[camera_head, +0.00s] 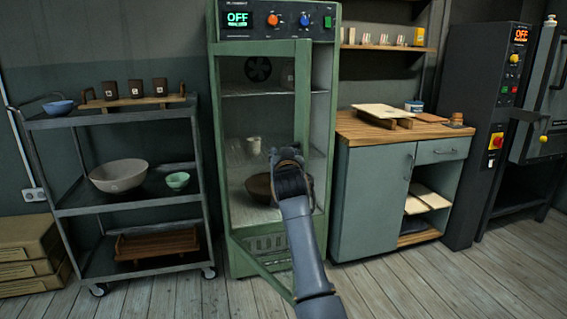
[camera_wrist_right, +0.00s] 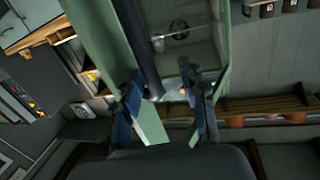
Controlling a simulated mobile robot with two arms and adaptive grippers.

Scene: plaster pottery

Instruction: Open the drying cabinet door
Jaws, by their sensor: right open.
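The green drying cabinet (camera_head: 324,130) stands in the middle of the head view, its panel reading OFF. Its glazed door (camera_head: 303,90) is ajar, hinged at the left, with its lower right corner swung out toward me and a gap at the right. My right gripper (camera_head: 288,160) is at the door's free edge at mid height and hides part of it. In the right wrist view my right gripper (camera_wrist_right: 165,98) is open, and a green strip of the door (camera_wrist_right: 150,125) shows between its fingers. Contact is unclear. The handle is not clearly visible. My left gripper is not in view.
A bowl (camera_head: 259,188) and a small cup (camera_head: 253,145) are inside the cabinet. A metal shelf cart (camera_head: 125,198) with pottery stands close on the left. A grey workbench (camera_head: 365,205) stands on the right. The wooden floor in front is free.

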